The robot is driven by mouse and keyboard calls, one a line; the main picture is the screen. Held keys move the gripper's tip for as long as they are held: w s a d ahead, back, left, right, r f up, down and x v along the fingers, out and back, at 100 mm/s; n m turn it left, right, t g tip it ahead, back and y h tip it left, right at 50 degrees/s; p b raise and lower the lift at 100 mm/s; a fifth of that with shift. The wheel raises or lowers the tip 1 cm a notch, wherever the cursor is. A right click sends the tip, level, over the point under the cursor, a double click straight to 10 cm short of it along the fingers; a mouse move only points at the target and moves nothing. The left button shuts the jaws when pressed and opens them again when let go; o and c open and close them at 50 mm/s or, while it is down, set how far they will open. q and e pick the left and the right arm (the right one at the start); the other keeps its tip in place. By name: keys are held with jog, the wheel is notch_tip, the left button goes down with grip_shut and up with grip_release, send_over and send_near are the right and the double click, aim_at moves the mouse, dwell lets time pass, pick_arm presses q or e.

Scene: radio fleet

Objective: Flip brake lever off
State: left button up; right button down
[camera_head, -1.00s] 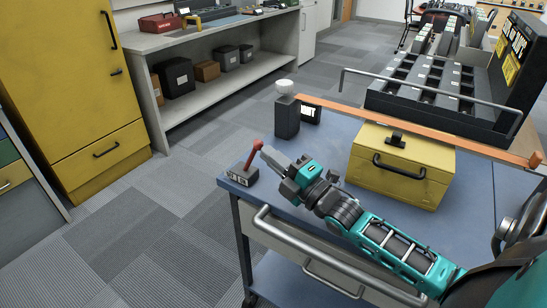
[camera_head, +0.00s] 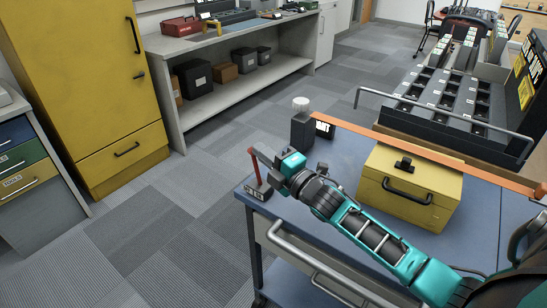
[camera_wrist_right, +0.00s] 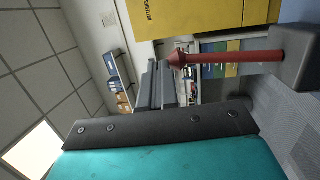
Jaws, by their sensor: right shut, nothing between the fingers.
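The brake lever (camera_head: 254,166) is a red stick on a dark, labelled base (camera_head: 258,192) at the near left corner of the blue cart top. It stands nearly upright, its top tilted slightly left. My right gripper (camera_head: 262,156) is shut and empty, its tips close beside the upper part of the lever on its right. In the right wrist view the red lever (camera_wrist_right: 235,57) runs sideways from its grey base (camera_wrist_right: 293,55), its tip near the gripper fingers (camera_wrist_right: 158,82). Whether they touch I cannot tell. My left gripper is out of view.
A yellow toolbox (camera_head: 409,187) stands on the cart (camera_head: 345,155), right of my forearm. A dark post with a white knob (camera_head: 302,127) stands behind the gripper. An orange bar (camera_head: 440,153) crosses the back. Open carpet lies left of the cart.

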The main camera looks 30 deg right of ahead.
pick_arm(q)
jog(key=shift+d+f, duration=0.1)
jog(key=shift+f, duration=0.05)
pick_arm(e)
jog(key=shift+a+x, duration=0.25)
jog(key=shift+x, duration=1.2)
jog(key=shift+f, duration=0.2)
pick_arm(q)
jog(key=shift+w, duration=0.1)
